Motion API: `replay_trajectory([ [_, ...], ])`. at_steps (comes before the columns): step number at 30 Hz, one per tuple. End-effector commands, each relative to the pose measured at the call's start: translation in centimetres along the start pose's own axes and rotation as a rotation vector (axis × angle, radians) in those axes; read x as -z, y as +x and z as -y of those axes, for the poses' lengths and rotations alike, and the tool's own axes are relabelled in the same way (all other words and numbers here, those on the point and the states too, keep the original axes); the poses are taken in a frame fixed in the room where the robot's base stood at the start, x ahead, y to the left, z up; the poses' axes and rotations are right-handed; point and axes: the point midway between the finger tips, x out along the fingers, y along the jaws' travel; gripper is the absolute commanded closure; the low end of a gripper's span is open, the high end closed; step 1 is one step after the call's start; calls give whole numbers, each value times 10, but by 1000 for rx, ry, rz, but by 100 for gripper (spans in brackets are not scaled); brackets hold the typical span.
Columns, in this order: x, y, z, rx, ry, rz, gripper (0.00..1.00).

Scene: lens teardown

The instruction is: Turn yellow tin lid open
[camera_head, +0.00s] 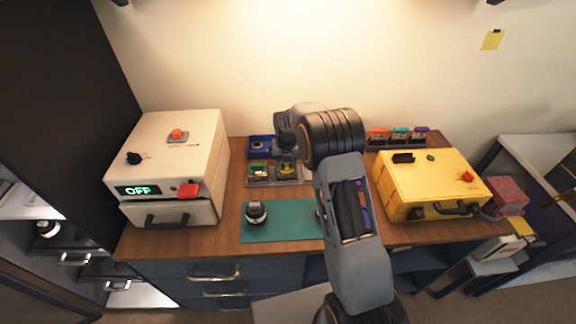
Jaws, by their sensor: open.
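A small round yellow item (286,175), apparently the yellow tin, sits in the right part of a grey tray at the back middle of the bench. My gripper (287,160) points down right above it. The gripper's fingers are small and dark here, and they hide much of the tin and its lid. The jaws are open; whether they touch or surround the lid I cannot tell.
A green item (258,169) lies in the tray's left part, with a blue bin (252,147) behind. A white machine reading OFF (151,160) stands left, a yellow case (400,185) right. A dark lens-like part (256,213) rests on the green mat (285,232).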

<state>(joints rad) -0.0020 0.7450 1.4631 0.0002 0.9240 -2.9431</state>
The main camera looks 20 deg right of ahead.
Motion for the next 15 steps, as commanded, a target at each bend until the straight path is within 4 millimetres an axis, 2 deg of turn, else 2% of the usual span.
replay_trajectory([
  [1,5,11,1,4,0,-20,53],
  [5,5,9,1,5,0,-20,53],
  [11,5,-4,1,5,0,-20,53],
  [15,4,-21,1,3,-1,-15,53],
])
